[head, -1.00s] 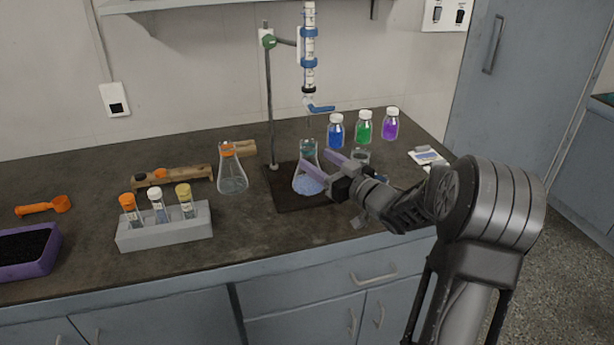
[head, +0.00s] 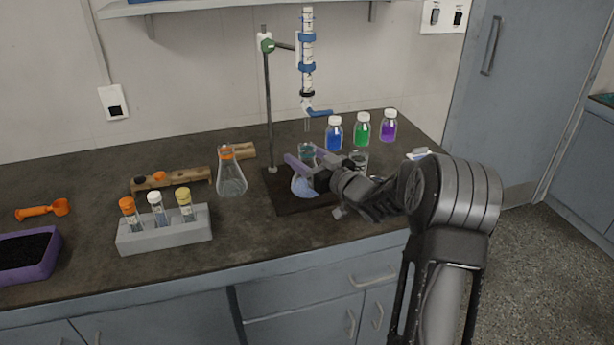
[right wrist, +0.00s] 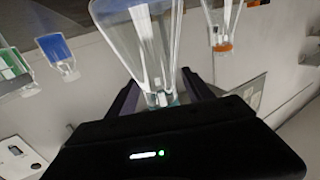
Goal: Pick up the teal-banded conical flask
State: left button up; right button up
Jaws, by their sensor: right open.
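The teal-banded conical flask (head: 302,187) stands on the dark base plate of the burette stand, with pale blue contents low in it. My right gripper (head: 309,160) is open, with its two fingers on either side of the flask's neck. The gripper partly hides the neck and the teal band. In the right wrist view, the flask (right wrist: 148,45) lies between the open fingers of my right gripper (right wrist: 160,92), with teal showing at its neck. Whether a finger touches the glass I cannot tell. My left gripper is not in view.
The burette (head: 307,50) hangs above the flask on its stand (head: 268,110). An orange-banded flask (head: 231,177) stands to the left. Blue (head: 334,134), green (head: 362,130) and purple (head: 388,127) bottles stand behind, to the right. A grey vial rack (head: 165,233) is at front left.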

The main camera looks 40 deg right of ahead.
jog(key=shift+w, duration=1.1)
jog(key=shift+c, duration=0.4)
grip_shut()
dwell(0.5)
